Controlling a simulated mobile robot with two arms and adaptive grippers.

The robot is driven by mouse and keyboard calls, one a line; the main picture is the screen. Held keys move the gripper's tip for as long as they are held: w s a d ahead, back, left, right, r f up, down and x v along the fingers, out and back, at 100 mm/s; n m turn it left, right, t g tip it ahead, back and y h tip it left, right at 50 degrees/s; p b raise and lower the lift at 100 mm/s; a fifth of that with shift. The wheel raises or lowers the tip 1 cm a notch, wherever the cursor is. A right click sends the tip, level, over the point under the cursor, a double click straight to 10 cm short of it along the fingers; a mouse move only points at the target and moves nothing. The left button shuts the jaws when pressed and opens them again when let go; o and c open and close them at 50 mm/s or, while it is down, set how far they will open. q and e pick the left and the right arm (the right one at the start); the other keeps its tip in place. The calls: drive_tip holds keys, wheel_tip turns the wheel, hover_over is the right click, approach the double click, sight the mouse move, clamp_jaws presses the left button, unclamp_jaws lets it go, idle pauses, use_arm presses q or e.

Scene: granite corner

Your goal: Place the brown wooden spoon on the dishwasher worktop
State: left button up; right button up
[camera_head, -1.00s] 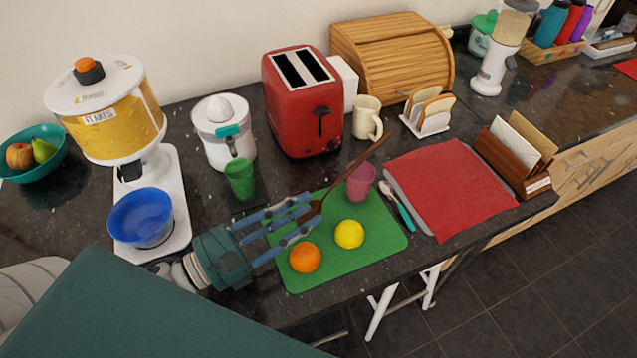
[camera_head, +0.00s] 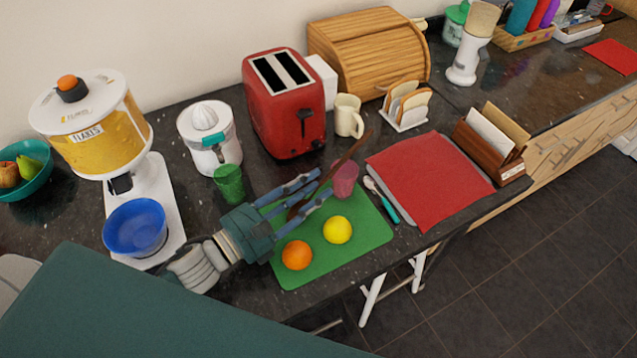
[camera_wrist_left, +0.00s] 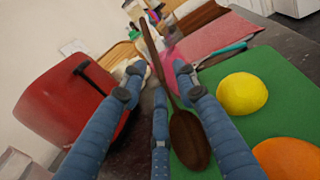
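The brown wooden spoon (camera_head: 350,152) slants over the green mat (camera_head: 356,238), its handle rising towards the mug. In the left wrist view the spoon (camera_wrist_left: 190,142) has its bowl near me and its handle pointing away. My left gripper (camera_head: 322,181) is over the mat's back left part, its blue fingers spread around the spoon. In the left wrist view the fingertips (camera_wrist_left: 156,70) stand apart, with the spoon between them; no firm grip shows. Fingers partly hide the spoon in the head view. My right gripper is not in view. I cannot tell which stretch of dark worktop (camera_head: 545,90) is the dishwasher's.
An orange (camera_head: 297,255) and a lemon (camera_head: 338,229) lie on the mat. A pink cup (camera_head: 345,180) stands close by my fingers, a green cup (camera_head: 229,184) to their left. The red toaster (camera_head: 284,110) stands behind. A red cloth (camera_head: 430,180) lies to the right.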

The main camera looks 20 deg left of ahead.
use_arm(q)
drive_tip(key=shift+x, duration=0.8)
drive_tip(key=shift+a+f, duration=0.1)
drive_tip(key=shift+f, duration=0.05)
drive_tip(key=shift+c, duration=0.5)
clamp_jaws()
